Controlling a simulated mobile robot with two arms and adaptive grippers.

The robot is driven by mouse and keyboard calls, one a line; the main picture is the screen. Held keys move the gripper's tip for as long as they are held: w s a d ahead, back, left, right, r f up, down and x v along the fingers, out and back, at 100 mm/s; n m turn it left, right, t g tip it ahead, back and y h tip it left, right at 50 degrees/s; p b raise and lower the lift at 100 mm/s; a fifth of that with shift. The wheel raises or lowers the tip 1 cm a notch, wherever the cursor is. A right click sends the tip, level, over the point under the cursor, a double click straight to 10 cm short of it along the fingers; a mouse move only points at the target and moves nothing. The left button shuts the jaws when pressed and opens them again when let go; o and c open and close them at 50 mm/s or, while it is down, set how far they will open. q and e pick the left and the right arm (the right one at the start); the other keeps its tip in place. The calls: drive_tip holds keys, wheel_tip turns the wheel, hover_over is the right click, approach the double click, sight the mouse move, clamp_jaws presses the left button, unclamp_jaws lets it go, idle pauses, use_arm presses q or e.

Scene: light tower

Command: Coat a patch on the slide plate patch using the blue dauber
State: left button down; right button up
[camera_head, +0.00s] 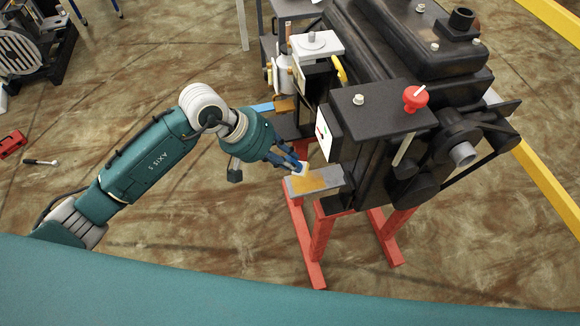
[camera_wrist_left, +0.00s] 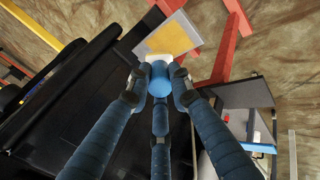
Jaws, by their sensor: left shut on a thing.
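The slide plate (camera_head: 325,177) is a grey plate sticking out from the black machine over the red stand, with a yellow-orange patch (camera_head: 306,184) on its top. The plate also shows in the left wrist view (camera_wrist_left: 190,20), with the patch (camera_wrist_left: 167,38) on it. My left gripper (camera_head: 298,166) is at the plate's back left edge. It is shut on the blue dauber (camera_wrist_left: 160,82), whose white head (camera_wrist_left: 151,48) points at the plate and overlaps the patch's near edge. I cannot tell whether the head touches the plate. My right gripper is not in view.
The black machine (camera_head: 380,110) with a red knob (camera_head: 416,97) stands right beside the plate on red legs (camera_head: 320,235). A grey cart (camera_head: 291,10) stands behind. A yellow rail (camera_head: 548,190) runs at the right. The floor left of the stand is mostly clear.

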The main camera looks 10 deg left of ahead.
use_arm(q)
wheel_tip(320, 180, up, 3)
drive_tip(key=shift+a+f+p, duration=0.15)
drive_tip(key=shift+f+p, duration=0.05)
drive_tip(key=shift+p, duration=0.1)
drive_tip(key=shift+r, duration=0.3)
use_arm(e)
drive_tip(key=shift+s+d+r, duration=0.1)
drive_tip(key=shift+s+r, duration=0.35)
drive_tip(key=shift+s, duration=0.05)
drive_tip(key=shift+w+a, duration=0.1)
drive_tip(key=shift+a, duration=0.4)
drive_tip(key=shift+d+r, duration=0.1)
